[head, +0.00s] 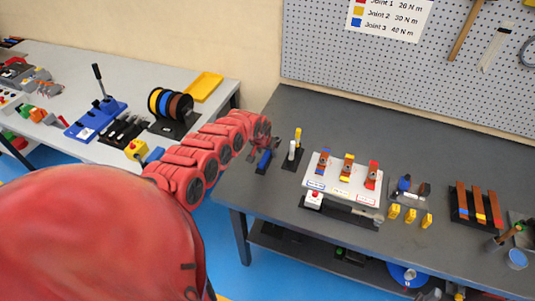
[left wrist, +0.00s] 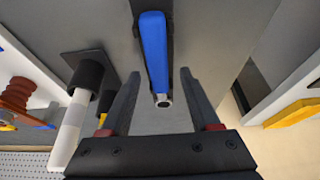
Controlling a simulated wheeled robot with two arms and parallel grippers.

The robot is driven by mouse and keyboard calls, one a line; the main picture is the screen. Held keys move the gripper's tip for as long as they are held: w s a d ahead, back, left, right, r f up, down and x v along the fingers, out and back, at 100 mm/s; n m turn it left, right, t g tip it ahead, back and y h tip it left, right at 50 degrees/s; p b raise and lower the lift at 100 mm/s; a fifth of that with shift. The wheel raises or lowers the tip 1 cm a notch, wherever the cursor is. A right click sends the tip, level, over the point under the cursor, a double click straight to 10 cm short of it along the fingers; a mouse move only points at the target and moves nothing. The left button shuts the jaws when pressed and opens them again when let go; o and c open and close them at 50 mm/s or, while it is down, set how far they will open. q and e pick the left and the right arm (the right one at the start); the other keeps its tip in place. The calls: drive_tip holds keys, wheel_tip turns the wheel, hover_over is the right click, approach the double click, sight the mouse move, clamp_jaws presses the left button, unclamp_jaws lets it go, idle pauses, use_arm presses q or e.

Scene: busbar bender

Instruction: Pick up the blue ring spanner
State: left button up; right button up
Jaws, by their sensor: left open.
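The blue ring spanner (head: 264,160) is at the left end of the dark grey bench in the head view, on a dark holder, partly covered by my left arm. In the left wrist view the blue ring spanner (left wrist: 154,48) shows its long blue handle and a small metal ring end that points towards the gripper. My left gripper (left wrist: 160,78) is open and empty, with one finger on each side of the ring end. In the head view my left gripper (head: 263,146) is just above the spanner. Contact with it cannot be seen. My right gripper is not in view.
A black stand (head: 287,163) with white and yellow handled tools is close on the right of the spanner. A white fixture board (head: 356,190) with coloured busbars is further right. A grey table (head: 222,104) with spools is at the left. The bench's back is clear.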

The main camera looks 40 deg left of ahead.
use_arm(q)
drive_tip(key=shift+w+f, duration=0.1)
drive_tip(key=shift+c, duration=1.2)
clamp_jaws()
